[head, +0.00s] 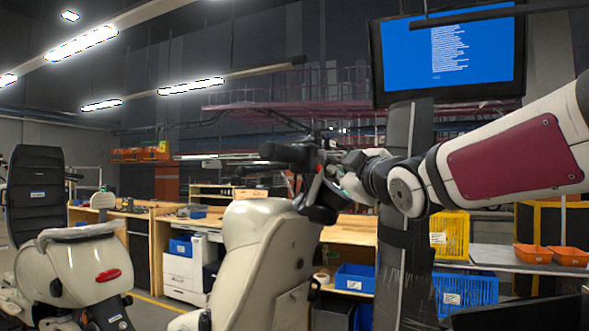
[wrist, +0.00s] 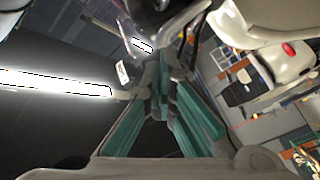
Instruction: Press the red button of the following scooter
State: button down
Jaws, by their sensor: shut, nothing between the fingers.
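A beige scooter (head: 262,225) stands in the middle of the head view. Its dark handlebar (head: 285,153) rises at its upper right. My gripper (head: 345,172) is at the right side of this handlebar, close to it; I cannot tell whether they touch. In the wrist view the teal-padded fingers (wrist: 160,76) are shut with nothing between them, and pale and dark scooter parts lie just beyond the tips. Small red spots show by the handlebar, but I cannot make out the red button for certain. A second beige scooter (head: 75,262) with a black seat back stands at the left.
A red tail light (head: 108,275) is on the left scooter. Wooden workbenches (head: 345,230) with blue bins stand behind. A dark padded post (head: 405,230) stands right of the middle scooter. A blue screen (head: 450,52) hangs above my arm. Yellow and blue crates (head: 449,235) are at the right.

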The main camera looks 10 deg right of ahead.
jog(key=shift+w+a, duration=0.1)
dwell(0.5)
jog(key=shift+w+a+b, duration=0.15)
jog(key=shift+a+b, duration=0.05)
jog(key=shift+b, duration=0.15)
jog(key=shift+w+a+b, duration=0.25)
jog(key=shift+a+b, duration=0.1)
dwell(0.7)
jog(key=shift+s+d, duration=0.55)
jog(key=shift+d, duration=0.05)
dwell(0.3)
jog(key=s+d+p, duration=0.1)
jog(key=d, duration=0.1)
jog(key=s+d+p, duration=0.1)
jog(key=s+d, duration=0.1)
dwell(0.4)
